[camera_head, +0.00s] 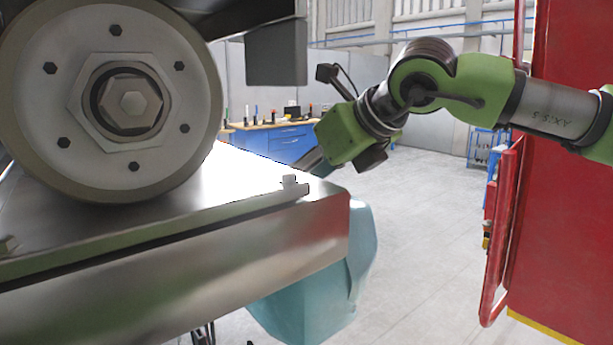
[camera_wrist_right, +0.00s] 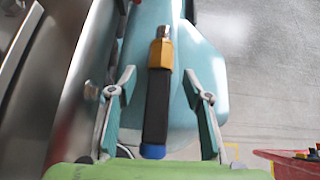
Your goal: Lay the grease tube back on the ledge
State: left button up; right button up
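A tube-like object (camera_wrist_right: 157,105) lies lengthwise between the fingers of my right gripper (camera_wrist_right: 158,100) in the right wrist view. It has a black body, a gold collar, a silver tip and a blue end; I take it for the grease tube. Gaps show between it and both fingers, so the gripper is open around it. Whether it rests on anything is unclear. The metal ledge (camera_head: 250,187) is beside the wheel in the head view, with a raised lip along its edge. The right gripper is partly hidden behind the ledge's far corner there. The left gripper is not in view.
A large wheel (camera_head: 180,110) stands over the ledge. A teal body (camera_head: 310,300) hangs below the ledge corner. A red cabinet (camera_head: 570,200) with a rail is at the right. A blue workbench (camera_head: 290,140) is behind. Open floor (camera_head: 420,230) lies between.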

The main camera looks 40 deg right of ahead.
jog(key=shift+f, duration=0.1)
jog(key=v, duration=1.2)
jog(key=shift+d, duration=0.1)
